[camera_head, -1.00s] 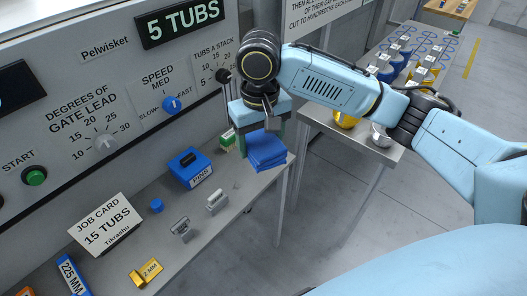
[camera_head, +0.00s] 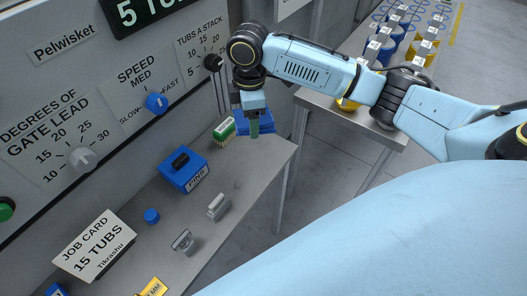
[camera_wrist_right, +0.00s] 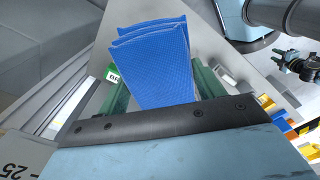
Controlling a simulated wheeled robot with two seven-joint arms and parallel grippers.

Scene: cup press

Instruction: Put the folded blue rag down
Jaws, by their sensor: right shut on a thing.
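The folded blue rag (camera_head: 269,120) is partly hidden behind my right gripper (camera_head: 254,128) in the head view, at the far end of the grey bench (camera_head: 262,160). In the right wrist view the rag (camera_wrist_right: 158,60) lies in flat layers between the two green fingers of my right gripper (camera_wrist_right: 163,88). The gripper is shut on the rag and points down. I cannot tell whether the rag touches the bench top. My left gripper is not in view.
A green and white block (camera_head: 224,130) stands close left of the rag. The blue pins box (camera_head: 184,171), a blue knob-like piece (camera_head: 151,216) and small metal parts (camera_head: 218,207) are nearer on the bench. The control panel (camera_head: 105,100) runs along the left. The bench right of the pins box is mostly bare.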

